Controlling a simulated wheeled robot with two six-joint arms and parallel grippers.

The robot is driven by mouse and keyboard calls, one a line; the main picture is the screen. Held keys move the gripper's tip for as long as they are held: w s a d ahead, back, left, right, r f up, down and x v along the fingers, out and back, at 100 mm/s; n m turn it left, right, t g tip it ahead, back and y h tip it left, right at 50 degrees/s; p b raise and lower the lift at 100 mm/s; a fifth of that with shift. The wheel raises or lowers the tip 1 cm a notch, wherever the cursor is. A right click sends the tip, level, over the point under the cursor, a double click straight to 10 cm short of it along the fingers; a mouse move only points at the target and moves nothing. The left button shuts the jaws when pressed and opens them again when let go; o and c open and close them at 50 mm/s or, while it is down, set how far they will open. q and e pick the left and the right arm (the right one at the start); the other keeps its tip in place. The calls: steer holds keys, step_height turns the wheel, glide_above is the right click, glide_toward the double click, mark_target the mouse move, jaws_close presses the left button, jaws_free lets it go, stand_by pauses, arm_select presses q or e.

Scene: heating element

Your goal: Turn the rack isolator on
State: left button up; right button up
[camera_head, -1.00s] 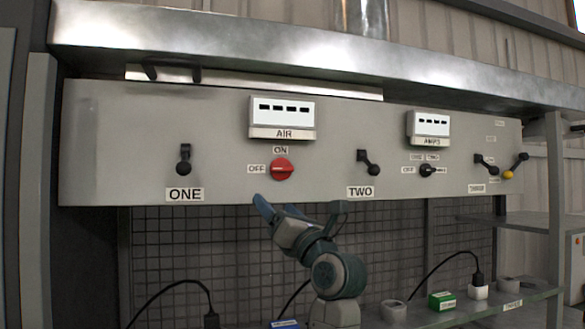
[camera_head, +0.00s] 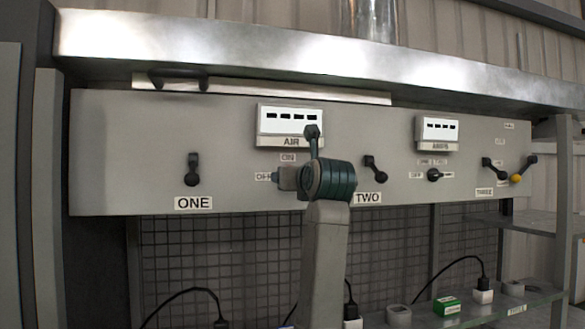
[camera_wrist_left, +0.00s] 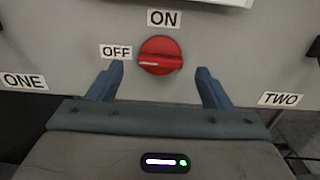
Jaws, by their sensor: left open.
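The red rotary switch (camera_wrist_left: 160,52) sits on the grey panel, with an OFF label (camera_wrist_left: 116,51) at its left and an ON label (camera_wrist_left: 163,18) above it. A white mark shows on the left part of the knob, on the OFF side. In the head view my left arm hides the switch. My left gripper (camera_wrist_left: 160,70) is open in the left wrist view. Its two blue fingers point at the panel, one to the lower left and one to the lower right of the knob, with gaps and nothing held. My right gripper is not in view.
Black levers stand at the ONE (camera_head: 192,170) and TWO (camera_head: 375,169) labels. A black selector (camera_head: 433,175) and further levers (camera_head: 494,169) are to the right. The AIR meter (camera_head: 290,121) is above the switch. A shelf with plugs and a green box (camera_head: 446,306) lies below.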

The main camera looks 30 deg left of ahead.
arm_select(q)
steer(key=p+x, duration=0.1)
steer(key=x, duration=0.1)
steer(key=shift+w+a, duration=0.25)
steer(key=c, duration=1)
